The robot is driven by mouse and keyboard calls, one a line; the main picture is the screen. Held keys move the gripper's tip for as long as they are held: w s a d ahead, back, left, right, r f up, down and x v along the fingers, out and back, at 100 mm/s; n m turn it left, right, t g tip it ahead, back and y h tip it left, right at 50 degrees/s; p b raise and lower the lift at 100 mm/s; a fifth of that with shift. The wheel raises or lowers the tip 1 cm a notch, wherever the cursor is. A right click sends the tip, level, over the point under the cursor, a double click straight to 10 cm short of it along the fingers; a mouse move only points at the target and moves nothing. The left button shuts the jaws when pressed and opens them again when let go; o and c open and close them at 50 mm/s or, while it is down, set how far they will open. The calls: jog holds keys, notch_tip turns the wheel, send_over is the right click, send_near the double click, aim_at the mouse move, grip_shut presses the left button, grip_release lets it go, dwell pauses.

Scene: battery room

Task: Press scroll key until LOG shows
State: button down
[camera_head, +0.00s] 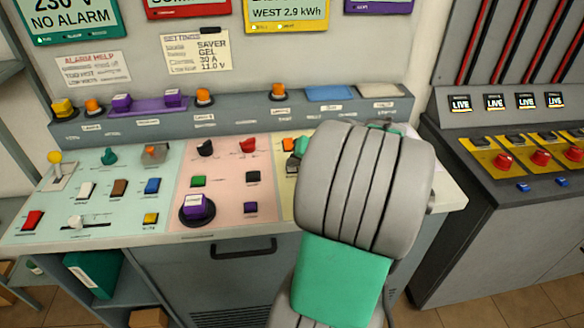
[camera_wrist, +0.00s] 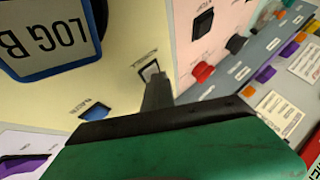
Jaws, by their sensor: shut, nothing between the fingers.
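In the wrist view, a blue-framed panel (camera_wrist: 50,45) at the upper left shows dark upside-down text that reads "LOG B"; the picture edge cuts it off. My gripper (camera_wrist: 157,92) is shut and empty. Its dark fingertips are at a small grey-and-dark key (camera_wrist: 149,69) on the cream panel; I cannot tell whether they touch it. A blue key (camera_wrist: 95,112) lies to the left of the fingers. The key labels are too small to read, so I cannot tell which is the scroll key. In the head view my arm hides most of this panel.
The pink panel beside it carries a black key (camera_wrist: 204,23), a red knob (camera_wrist: 203,71) and a black knob (camera_wrist: 236,44). In the head view, a purple button (camera_head: 196,207) and a drawer handle (camera_head: 230,249) are left of my arm. A second console (camera_head: 505,135) stands right.

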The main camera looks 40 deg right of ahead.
aim_at(294, 170)
jog(key=shift+r+p, duration=0.8)
jog(key=shift+r, duration=0.05)
jog(key=shift+r, duration=0.1)
notch_tip(294, 170, up, 5)
jog(key=p, duration=0.4)
dwell(0.5)
